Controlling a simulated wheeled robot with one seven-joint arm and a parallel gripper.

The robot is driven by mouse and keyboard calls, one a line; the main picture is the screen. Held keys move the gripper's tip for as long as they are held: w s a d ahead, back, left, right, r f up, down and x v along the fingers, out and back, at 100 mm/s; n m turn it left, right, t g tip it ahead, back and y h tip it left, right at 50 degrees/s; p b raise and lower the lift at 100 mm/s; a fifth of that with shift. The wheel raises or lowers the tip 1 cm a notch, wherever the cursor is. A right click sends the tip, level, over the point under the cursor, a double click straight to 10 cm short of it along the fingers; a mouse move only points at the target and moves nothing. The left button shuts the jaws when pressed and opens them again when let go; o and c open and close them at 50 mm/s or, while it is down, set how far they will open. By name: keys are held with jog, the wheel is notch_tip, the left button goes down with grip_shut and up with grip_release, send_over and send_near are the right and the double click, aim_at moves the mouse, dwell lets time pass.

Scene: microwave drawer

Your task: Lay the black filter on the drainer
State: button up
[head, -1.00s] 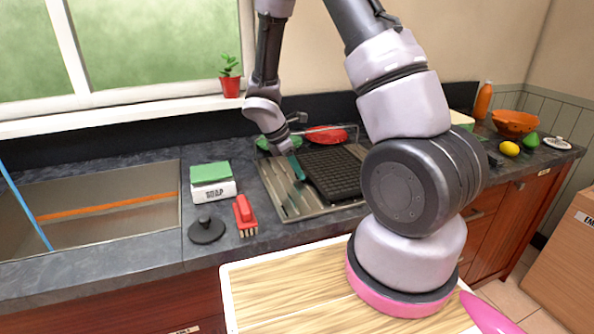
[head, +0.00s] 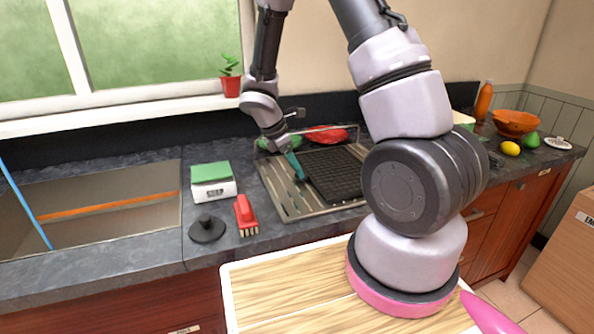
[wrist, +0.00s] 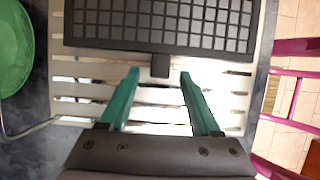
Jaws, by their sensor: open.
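The black filter (head: 332,174) is a flat dark grid panel. It lies on the slatted metal drainer (head: 287,207) on the counter, covering its right part. In the wrist view the filter (wrist: 160,22) fills the top, with a small tab (wrist: 160,65) on its near edge pointing at my gripper. My gripper (wrist: 158,75) has teal fingers, open and empty, on either side of the line of the tab and just short of it. In the head view my gripper (head: 300,178) is over the drainer at the filter's left edge. The filter's right end is hidden behind my arm.
A green dish (wrist: 12,45) and a red one (head: 330,134) stand behind the drainer by a wire rack.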

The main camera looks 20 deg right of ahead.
jog(key=v, duration=1)
jog(key=s+d+r+m+t+y, duration=0.2)
jog(key=s+r+m+t+y, duration=0.1)
jog(key=s+r+m, duration=0.5)
jog(key=s+d+r+m+t+y, duration=0.3)
jog(key=s+r+m, duration=0.6)
jog(key=r+m, duration=0.5)
notch_tip(320, 180, up, 3)
jog(key=shift+s+f+m+t+y, duration=0.15)
jog(key=shift+s+m+t+y, duration=0.15)
jog(key=shift+t+y, duration=0.15)
